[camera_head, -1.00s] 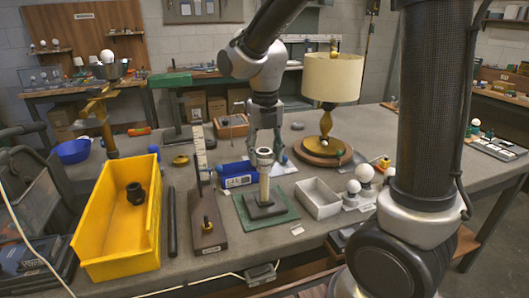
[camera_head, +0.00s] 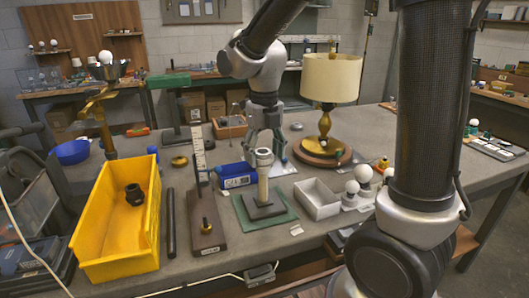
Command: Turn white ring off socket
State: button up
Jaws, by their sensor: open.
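A pale cylindrical socket (camera_head: 264,170) stands upright on a dark square base, which rests on a green mat (camera_head: 283,217). A light ring (camera_head: 264,153) shows around the top of the socket. Its thread and the exact fit are too small to tell. My gripper (camera_head: 267,157) points down with its fingers apart, at or just behind the socket's top. I cannot tell whether the fingers touch the ring. Nothing shows held in the fingers.
A yellow bin (camera_head: 103,230) with a black fitting (camera_head: 134,194) inside stands at left. A wooden stand with an upright scale (camera_head: 199,155), a blue box (camera_head: 234,176), a white tray (camera_head: 317,198), white bulbs (camera_head: 363,173) and a shaded lamp (camera_head: 331,78) surround the socket.

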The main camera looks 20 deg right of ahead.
jog(key=m, duration=0.5)
jog(key=shift+a+m, duration=0.25)
jog(key=shift+m, duration=0.15)
jog(key=m, duration=0.5)
jog(key=shift+w+a, duration=0.15)
jog(key=m, duration=0.5)
jog(key=shift+w+a, duration=0.1)
jog(key=shift+w, duration=0.05)
jog(key=m, duration=0.4)
jog(key=shift+w+m, duration=0.15)
jog(key=shift+m, duration=0.25)
jog(key=c, duration=0.9)
jog(key=n, duration=0.7)
jog(key=shift+s, duration=0.3)
jog(key=shift+c, duration=0.2)
